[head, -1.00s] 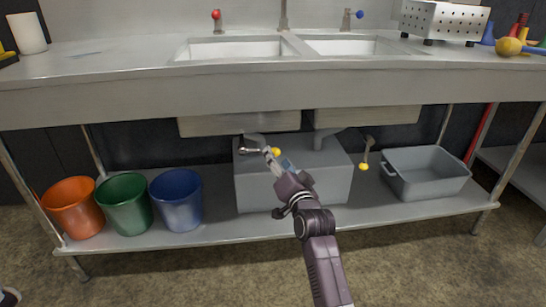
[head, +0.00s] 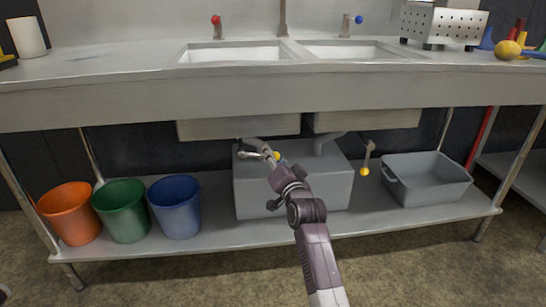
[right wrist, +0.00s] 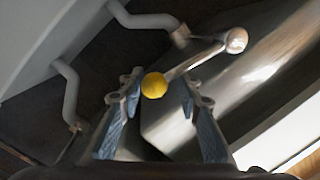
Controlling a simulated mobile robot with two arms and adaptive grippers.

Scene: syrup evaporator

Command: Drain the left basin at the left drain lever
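The left basin (head: 236,54) is set in the steel counter, and its underside (head: 240,128) shows below the front edge. The left drain lever (head: 250,155) is a silver rod beneath it with a yellow ball end (head: 277,156), partly hidden by my gripper. My right gripper (head: 270,160) is at the lever. The rod runs from the ball up right to a round silver end (right wrist: 236,40).
A grey box (head: 325,185) stands on the lower shelf right behind my gripper. Orange (head: 70,213), green (head: 122,210) and blue (head: 175,207) buckets stand at left.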

